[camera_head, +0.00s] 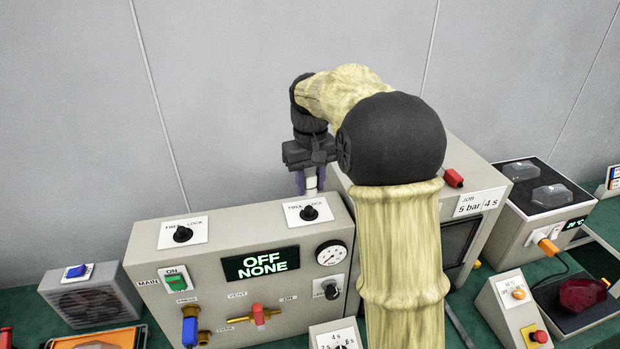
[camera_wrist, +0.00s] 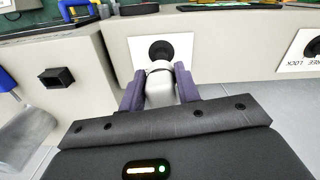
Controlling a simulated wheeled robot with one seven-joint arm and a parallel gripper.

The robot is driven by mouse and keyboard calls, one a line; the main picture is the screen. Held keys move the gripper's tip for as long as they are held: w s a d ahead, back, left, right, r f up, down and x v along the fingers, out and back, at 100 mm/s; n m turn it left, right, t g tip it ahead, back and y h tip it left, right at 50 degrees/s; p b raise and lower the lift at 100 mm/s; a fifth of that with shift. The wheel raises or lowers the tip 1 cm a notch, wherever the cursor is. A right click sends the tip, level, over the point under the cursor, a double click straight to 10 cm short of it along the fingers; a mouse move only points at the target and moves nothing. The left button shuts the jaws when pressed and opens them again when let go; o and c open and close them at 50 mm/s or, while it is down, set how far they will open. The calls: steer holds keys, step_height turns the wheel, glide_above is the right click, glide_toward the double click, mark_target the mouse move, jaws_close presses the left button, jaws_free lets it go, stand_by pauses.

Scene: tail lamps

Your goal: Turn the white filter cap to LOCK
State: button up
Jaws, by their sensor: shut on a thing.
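My gripper (camera_head: 310,184) is above the right-hand FREE/LOCK plate (camera_head: 293,216) on top of the grey panel box. Its purple fingers are shut on a white rounded piece, which I take as the white filter cap (camera_wrist: 160,90). In the wrist view the cap sits between the fingers, in front of a black round fitting (camera_wrist: 161,50) on a white plate. In the head view that black fitting (camera_head: 310,213) shows just below the cap. I cannot tell whether cap and fitting touch. The cap's pointing direction is unclear.
A second black fitting (camera_head: 182,234) with a FREE/LOCK plate is to the left. The box front has a display (camera_head: 261,264) reading OFF NONE, a gauge (camera_head: 331,253), a green switch (camera_head: 177,282) and coloured valves. My arm hides part of the job-screen box (camera_head: 462,240).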

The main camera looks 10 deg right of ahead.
mark_target(310, 209)
steer(key=shift+f+b, duration=0.75)
steer(key=shift+f, duration=0.85)
steer(key=shift+f, duration=0.2)
stand_by(0.4)
steer(key=shift+f+b, duration=0.3)
steer(key=shift+f, duration=0.75)
steer(key=shift+f, duration=0.2)
steer(key=o, duration=1.1)
step_height(310, 209, up, 17)
steer(key=shift+r+b, duration=0.2)
steer(key=shift+b, duration=0.45)
